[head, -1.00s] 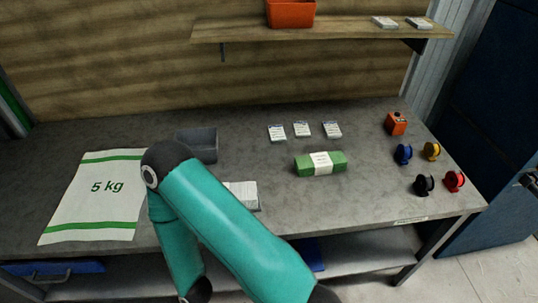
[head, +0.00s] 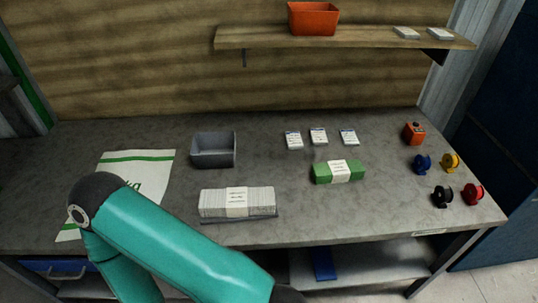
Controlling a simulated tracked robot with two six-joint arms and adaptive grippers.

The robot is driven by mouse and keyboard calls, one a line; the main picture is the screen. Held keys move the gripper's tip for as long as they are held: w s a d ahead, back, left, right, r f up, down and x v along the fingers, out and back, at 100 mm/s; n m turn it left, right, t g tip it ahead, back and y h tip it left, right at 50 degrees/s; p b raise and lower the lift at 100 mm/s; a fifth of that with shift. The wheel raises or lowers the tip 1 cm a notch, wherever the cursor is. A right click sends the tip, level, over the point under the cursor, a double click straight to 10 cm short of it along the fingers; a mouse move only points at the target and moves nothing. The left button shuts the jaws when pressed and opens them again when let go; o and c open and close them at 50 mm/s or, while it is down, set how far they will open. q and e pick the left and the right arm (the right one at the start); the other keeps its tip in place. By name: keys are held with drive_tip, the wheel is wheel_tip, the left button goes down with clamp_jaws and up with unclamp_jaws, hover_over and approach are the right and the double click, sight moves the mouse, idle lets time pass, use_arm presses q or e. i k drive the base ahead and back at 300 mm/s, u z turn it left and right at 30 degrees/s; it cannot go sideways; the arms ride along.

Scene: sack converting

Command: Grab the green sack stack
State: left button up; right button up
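The green sack stack (head: 323,174) lies on the grey workbench (head: 300,215), right of centre, with a white paper band (head: 340,171) around its middle. Nothing touches it. One of my teal arms crosses the lower left of the head view, bent at a joint over the left part of the bench. No gripper shows in the view, so I cannot see any fingers. The arm is well to the left of the green stack and apart from it.
A banded white stack (head: 210,203) and a grey bin (head: 214,158) stand left of the green stack. Small white packs (head: 319,136) lie behind it. Coloured spools (head: 473,193) and an orange device (head: 414,133) are at right. A shelf (head: 350,39) holds an orange bin (head: 313,19).

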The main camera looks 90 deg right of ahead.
sight(337, 170)
drive_tip(key=z, duration=0.15)
drive_tip(key=k, duration=2.9)
drive_tip(key=z, duration=1)
drive_tip(key=i, duration=1.05)
drive_tip(key=u, duration=0.05)
